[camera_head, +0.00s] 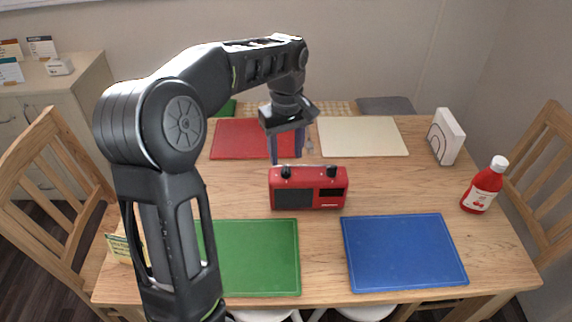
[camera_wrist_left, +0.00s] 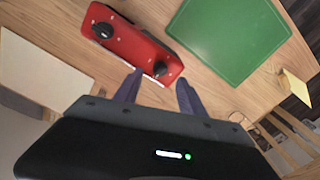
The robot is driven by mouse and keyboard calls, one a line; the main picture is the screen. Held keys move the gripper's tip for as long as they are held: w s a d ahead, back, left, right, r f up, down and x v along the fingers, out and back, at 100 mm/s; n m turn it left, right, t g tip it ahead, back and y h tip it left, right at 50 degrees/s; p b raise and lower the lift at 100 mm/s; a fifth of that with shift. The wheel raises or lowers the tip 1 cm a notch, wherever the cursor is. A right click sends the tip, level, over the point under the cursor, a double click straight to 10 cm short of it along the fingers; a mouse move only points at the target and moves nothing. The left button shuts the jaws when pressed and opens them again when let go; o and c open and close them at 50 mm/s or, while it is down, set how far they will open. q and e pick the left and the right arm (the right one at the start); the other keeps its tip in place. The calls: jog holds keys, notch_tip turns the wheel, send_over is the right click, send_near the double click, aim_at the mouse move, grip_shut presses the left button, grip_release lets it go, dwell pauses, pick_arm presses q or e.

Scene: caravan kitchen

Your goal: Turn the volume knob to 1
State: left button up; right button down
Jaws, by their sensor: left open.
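A red radio (camera_head: 309,187) stands upright near the middle of the wooden table, with a dark speaker panel on its front. On its top are two black knobs, a left one (camera_head: 286,171) and a right one (camera_head: 332,171); I cannot read which is the volume. The left wrist view shows the radio (camera_wrist_left: 128,44) from above. My left gripper (camera_head: 286,160) is open, pointing down just above and behind the left knob. In the left wrist view that knob (camera_wrist_left: 160,68) lies between the open fingertips, apparently not gripped. My right gripper is not in view.
A red mat (camera_head: 235,140) and a cream mat (camera_head: 362,137) lie behind the radio; a green mat (camera_head: 255,257) and a blue mat (camera_head: 403,253) lie in front. A red bottle (camera_head: 483,187) and a white box (camera_head: 446,137) stand at right.

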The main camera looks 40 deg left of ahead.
aim_at(286, 167)
pick_arm(q)
jog(key=shift+f, duration=2.4)
jog(key=shift+c, duration=0.2)
grip_shut()
